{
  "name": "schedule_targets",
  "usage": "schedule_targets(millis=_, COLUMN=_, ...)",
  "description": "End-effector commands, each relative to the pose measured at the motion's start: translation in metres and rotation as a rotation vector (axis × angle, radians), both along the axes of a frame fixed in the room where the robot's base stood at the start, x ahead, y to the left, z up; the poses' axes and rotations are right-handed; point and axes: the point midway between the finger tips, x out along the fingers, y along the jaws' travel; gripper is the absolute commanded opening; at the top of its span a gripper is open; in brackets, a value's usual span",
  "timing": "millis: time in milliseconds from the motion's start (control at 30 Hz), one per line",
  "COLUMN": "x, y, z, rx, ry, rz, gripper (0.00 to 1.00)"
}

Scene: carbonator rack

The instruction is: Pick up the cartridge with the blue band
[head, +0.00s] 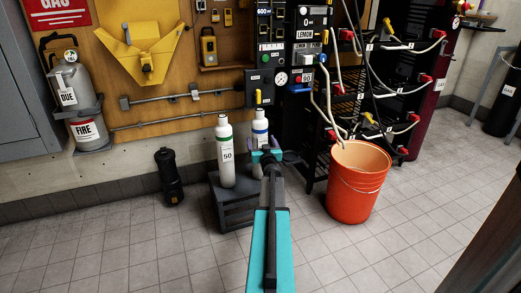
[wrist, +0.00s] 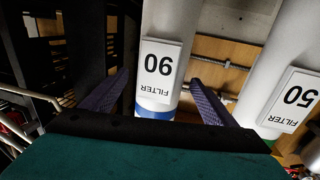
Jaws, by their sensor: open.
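The white cartridge with the blue band (head: 260,123) stands upright on a dark low stand (head: 233,213), behind my gripper (head: 266,154) in the head view. My gripper partly hides its lower body. In the wrist view this cartridge (wrist: 168,22) fills the middle, with a filter label and the blue band near its lower visible end. My open gripper (wrist: 159,78) has one finger on each side of it in the picture. I cannot tell whether the fingers touch it. A second white cartridge with a green band (head: 226,160), marked 50, stands to its left; it shows at right in the wrist view (wrist: 268,65).
An orange bucket (head: 350,200) stands on the floor right of the stand. A black cylinder (head: 168,178) stands to the left. Behind are a tool board (head: 180,90) and a black rack (head: 345,105) with hoses. The tiled floor at front left is clear.

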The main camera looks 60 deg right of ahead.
Motion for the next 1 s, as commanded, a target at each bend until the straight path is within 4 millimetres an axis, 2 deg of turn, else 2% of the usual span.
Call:
schedule_targets(millis=233, x=-0.0004, y=-0.0001, z=-0.0003, rx=0.0, ry=0.0, rz=0.0, gripper=0.8)
schedule_targets(millis=700, x=-0.0009, y=-0.0005, z=-0.0005, rx=0.001, ry=0.001, rz=-0.001, gripper=0.01)
schedule_targets(millis=1000, x=-0.0009, y=-0.0005, z=0.001, rx=-0.001, ry=-0.001, rz=-0.001, gripper=0.0)
